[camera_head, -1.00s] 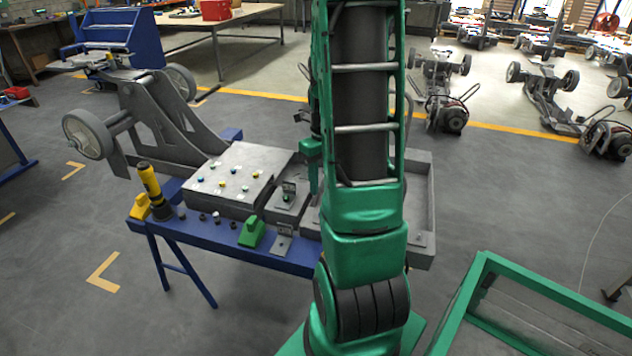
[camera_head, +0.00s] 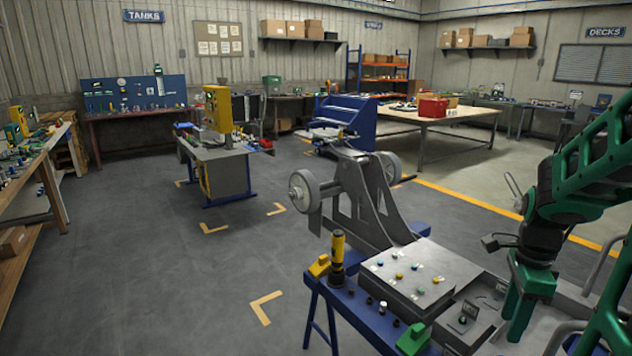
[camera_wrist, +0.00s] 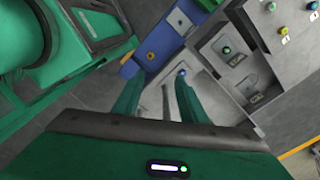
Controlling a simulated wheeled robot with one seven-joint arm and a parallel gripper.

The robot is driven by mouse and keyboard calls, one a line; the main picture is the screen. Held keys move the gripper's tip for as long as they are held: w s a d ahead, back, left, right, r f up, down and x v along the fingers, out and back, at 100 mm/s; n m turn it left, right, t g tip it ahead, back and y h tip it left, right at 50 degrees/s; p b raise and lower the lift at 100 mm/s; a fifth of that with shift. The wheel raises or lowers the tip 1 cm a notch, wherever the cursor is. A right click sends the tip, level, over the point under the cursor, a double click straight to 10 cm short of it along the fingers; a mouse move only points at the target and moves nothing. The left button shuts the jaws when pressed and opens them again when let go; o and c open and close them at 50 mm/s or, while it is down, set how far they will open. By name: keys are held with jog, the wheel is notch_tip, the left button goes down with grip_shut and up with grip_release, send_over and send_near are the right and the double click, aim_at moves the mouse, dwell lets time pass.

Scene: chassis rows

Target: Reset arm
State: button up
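My green arm is at the right in the head view, with my gripper (camera_head: 518,315) pointing down over the grey tray area at the right end of the blue bench. In the wrist view my gripper (camera_wrist: 156,88) has its two green fingers apart with nothing held between them. Below the fingers is a grey tray (camera_wrist: 205,85) with a small blue-topped piece (camera_wrist: 182,72) by the right fingertip. Whether they touch cannot be told.
The bench holds a grey button panel (camera_head: 405,275), a yellow-black tool (camera_head: 337,258) and a green block (camera_head: 413,338). A grey wheeled chassis (camera_head: 360,195) stands behind. A blue-yellow workstation (camera_head: 218,160) is further left. The floor (camera_head: 190,290) at left is clear.

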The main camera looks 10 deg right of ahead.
jog(key=s+a+r+n, duration=0.4)
jog(key=s+a+n, duration=0.5)
jog(key=n, duration=0.9)
jog(key=shift+s+a+r, duration=0.3)
jog(key=shift+s+a, duration=0.05)
jog(key=shift+w, duration=0.1)
jog(key=shift+w+f, duration=0.25)
jog(key=shift+w, duration=0.25)
